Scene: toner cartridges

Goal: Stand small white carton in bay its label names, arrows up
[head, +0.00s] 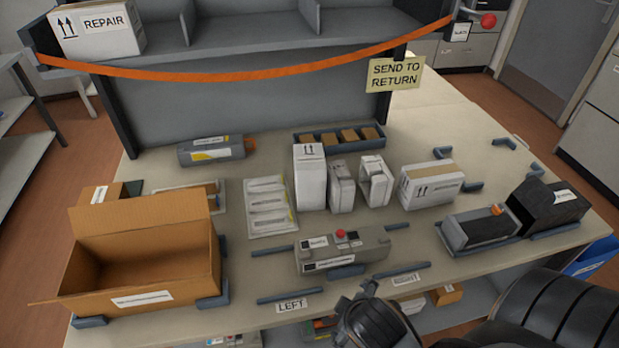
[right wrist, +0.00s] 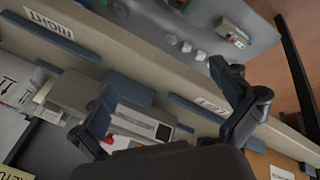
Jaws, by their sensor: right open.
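Several white cartons stand on the table in the head view: a tall one with up arrows (head: 310,177), two smaller ones (head: 341,187) (head: 375,182) beside it, and a wider one with up arrows (head: 430,185). I cannot tell which is the task's carton. The grey rack (head: 258,35) behind has bays. A white carton labelled REPAIR (head: 97,32) stands in its left bay, arrows up. My right gripper (head: 362,300) is over the table's front edge, apart from the cartons. In the right wrist view it is open and empty (right wrist: 165,82). My left gripper is not in view.
An orange strap (head: 250,75) sags across the rack front beside a SEND TO RETURN note (head: 395,74). An open brown box (head: 145,250) stands left. A grey device with a red button (head: 342,250) sits front centre. Black units (head: 548,207) stand right.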

